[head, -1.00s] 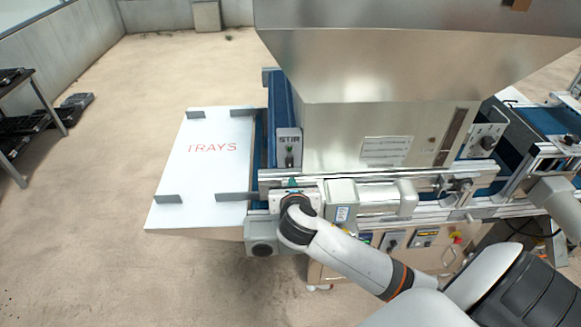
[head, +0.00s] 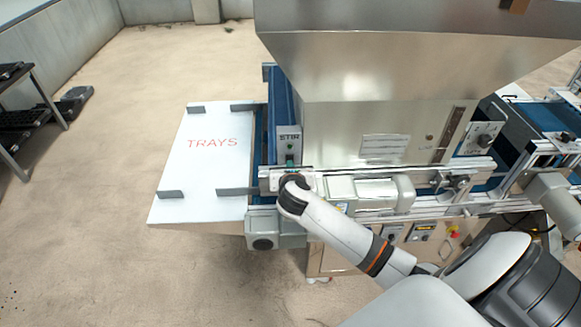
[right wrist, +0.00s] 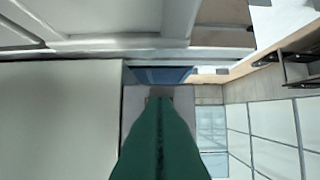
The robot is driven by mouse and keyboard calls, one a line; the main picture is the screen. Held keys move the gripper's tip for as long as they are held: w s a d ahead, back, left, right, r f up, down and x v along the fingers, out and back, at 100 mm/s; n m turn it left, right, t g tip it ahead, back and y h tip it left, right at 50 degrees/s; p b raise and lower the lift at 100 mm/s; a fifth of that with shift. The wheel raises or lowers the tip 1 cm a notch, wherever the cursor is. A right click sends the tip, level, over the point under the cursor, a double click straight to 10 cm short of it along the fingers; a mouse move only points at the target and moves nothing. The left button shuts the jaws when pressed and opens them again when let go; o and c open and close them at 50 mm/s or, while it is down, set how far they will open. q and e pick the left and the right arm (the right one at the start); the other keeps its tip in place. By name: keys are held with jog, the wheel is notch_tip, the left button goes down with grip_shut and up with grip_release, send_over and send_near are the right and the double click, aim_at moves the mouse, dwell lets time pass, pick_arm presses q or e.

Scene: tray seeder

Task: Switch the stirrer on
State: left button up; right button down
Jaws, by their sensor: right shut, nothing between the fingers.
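The stirrer's control plate (head: 289,132), a grey panel marked STIR, is on the left side of the big steel hopper housing in the head view. Its small switch shows only poorly at the plate's lower part, so I cannot tell its position. My right gripper (head: 291,164) has its green fingertips at the lower edge of this plate. In the right wrist view the green fingers (right wrist: 159,100) are shut and empty, pointing at a grey surface; they hide what is straight ahead of them. I cannot tell whether they touch the switch. My left gripper is not in view.
A metal rail (head: 400,172) and a grey motor (head: 372,193) lie close beside my right wrist. The steel hopper (head: 400,65) overhangs above. A white TRAYS board (head: 200,170) is at the left. Another control panel (head: 481,139) is at the right.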

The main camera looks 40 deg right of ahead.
jog(key=shift+s, duration=0.15)
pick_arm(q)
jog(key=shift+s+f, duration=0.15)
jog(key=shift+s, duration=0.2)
pick_arm(e)
jog(key=shift+r, duration=0.1)
jog(key=shift+r, duration=0.75)
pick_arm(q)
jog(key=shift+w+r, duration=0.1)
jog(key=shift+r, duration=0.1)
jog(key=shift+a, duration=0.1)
pick_arm(e)
jog(key=shift+f, duration=0.1)
